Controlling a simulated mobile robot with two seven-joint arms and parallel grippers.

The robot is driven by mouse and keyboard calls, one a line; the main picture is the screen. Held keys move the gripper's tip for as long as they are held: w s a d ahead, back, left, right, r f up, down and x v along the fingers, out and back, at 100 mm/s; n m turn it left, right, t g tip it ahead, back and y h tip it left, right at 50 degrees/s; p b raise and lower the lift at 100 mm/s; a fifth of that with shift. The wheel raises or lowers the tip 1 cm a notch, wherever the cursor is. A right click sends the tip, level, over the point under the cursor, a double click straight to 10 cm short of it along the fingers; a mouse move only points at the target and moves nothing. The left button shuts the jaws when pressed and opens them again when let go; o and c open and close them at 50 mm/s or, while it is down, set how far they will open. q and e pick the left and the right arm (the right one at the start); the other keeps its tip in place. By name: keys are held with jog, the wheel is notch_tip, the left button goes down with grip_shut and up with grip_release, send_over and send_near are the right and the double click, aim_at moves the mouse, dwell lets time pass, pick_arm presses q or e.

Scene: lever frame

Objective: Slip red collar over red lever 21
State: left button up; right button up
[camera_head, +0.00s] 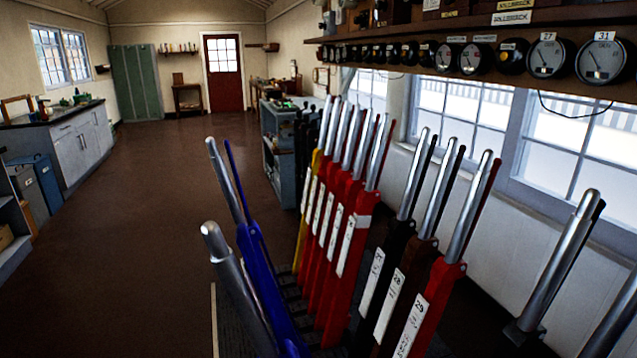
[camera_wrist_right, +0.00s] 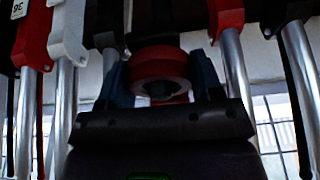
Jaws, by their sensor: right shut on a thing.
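In the right wrist view my right gripper (camera_wrist_right: 161,82) is shut on the red collar (camera_wrist_right: 160,66), a thick ring between its two blue-grey fingers. The collar's dark opening faces the camera. Levers surround it in that view, but I cannot tell how far away they are. In the head view several red levers (camera_head: 344,254) with bright metal handles stand in a row in the middle. Their plate numbers are too small to read, so I cannot tell which is lever 21. Neither gripper shows in the head view, and my left gripper is not seen.
A blue lever (camera_head: 262,270) leans left, out of the row. A yellow lever (camera_head: 316,165) stands at the far end. Black, brown and red levers (camera_head: 428,308) stand nearer on the right. A shelf with gauges (camera_head: 547,56) hangs above, before the windows. Open floor (camera_head: 130,240) lies left.

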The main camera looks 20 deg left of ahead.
jog(key=shift+r, duration=0.1)
jog(key=shift+r+p, duration=2.15)
jog(key=shift+r, duration=2.05)
